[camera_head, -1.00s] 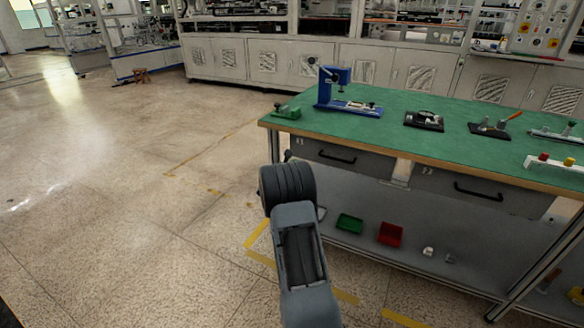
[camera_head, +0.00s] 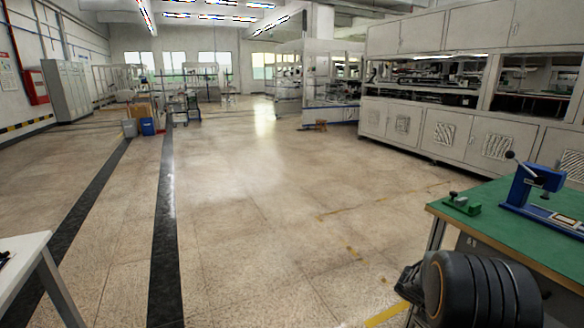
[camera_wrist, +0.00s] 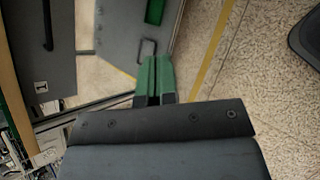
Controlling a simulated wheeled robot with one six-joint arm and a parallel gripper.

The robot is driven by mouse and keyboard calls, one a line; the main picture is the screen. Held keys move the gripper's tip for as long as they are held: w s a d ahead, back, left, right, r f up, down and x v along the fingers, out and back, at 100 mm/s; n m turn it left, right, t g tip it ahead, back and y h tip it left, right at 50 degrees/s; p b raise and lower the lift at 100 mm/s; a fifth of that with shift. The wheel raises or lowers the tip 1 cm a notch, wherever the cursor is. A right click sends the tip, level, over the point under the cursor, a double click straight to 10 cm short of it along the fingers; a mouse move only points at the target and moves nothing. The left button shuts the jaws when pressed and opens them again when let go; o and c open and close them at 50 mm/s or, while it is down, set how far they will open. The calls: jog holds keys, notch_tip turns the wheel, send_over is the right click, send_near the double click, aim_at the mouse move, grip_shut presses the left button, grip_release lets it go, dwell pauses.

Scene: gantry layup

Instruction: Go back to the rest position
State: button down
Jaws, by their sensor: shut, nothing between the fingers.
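My gripper (camera_wrist: 155,78) shows in the wrist view with its two green fingers together and nothing between them. It points down past the edge of the workbench, over the grey lower shelf and the floor. In the head view, part of my arm shows at the lower right, in front of the green-topped workbench (camera_head: 490,225); the fingers cannot be made out there.
A blue press-like tool (camera_head: 535,185) and a small green fixture (camera_head: 461,204) stand on the bench. A green bin (camera_wrist: 155,12) lies on the lower shelf. A white table (camera_head: 30,250) stands at the left. The floor between is open.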

jog(key=s+a+r+m+t+y+p, duration=0.2)
jog(key=s+a+r+y+p, duration=0.1)
jog(key=a+r+p, duration=0.4)
jog(key=s+a+r+m+t+y+p, duration=0.2)
jog(key=a+r+p, duration=0.5)
jog(key=a+r, duration=0.5)
jog(key=s+a+r+m+t+y+p, duration=0.1)
jog(key=s+a+r+m+y+p, duration=0.2)
jog(key=a+r, duration=0.7)
notch_tip(320, 180, up, 4)
jog(key=s+y+p, duration=0.1)
jog(key=s+p, duration=0.1)
jog(key=p, duration=0.1)
jog(key=shift+r+t+y+p, duration=0.2)
jog(key=shift+t+y+p, duration=0.2)
jog(key=shift+s, duration=0.1)
